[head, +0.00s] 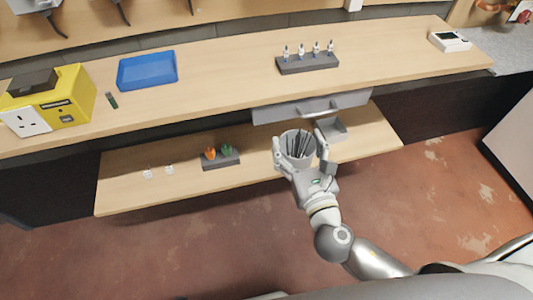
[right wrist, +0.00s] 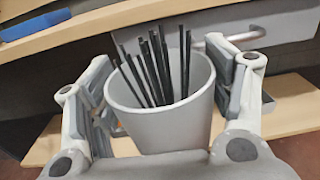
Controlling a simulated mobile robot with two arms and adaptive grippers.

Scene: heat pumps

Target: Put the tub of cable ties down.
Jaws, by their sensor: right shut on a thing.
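The tub of cable ties (head: 297,148) is a light grey, round, open-topped cup with several black ties standing in it. My right gripper (head: 300,152) is shut on it, one finger on each side. In the right wrist view the tub (right wrist: 165,125) is between the finger pads, and black cable ties (right wrist: 155,65) lean out of its top. The tub is in front of the bench, over the lower shelf (head: 130,190) in the head view. I cannot tell whether its base touches anything. My left gripper is not in view.
The bench top (head: 225,85) bears a blue tray (head: 147,69), a yellow unit (head: 50,100), a dark rack (head: 307,63) with several small bottles and a white device (head: 449,41). The lower shelf bears a dark block (head: 220,160) with orange and green items. A grey drawer (head: 310,106) sits under the bench.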

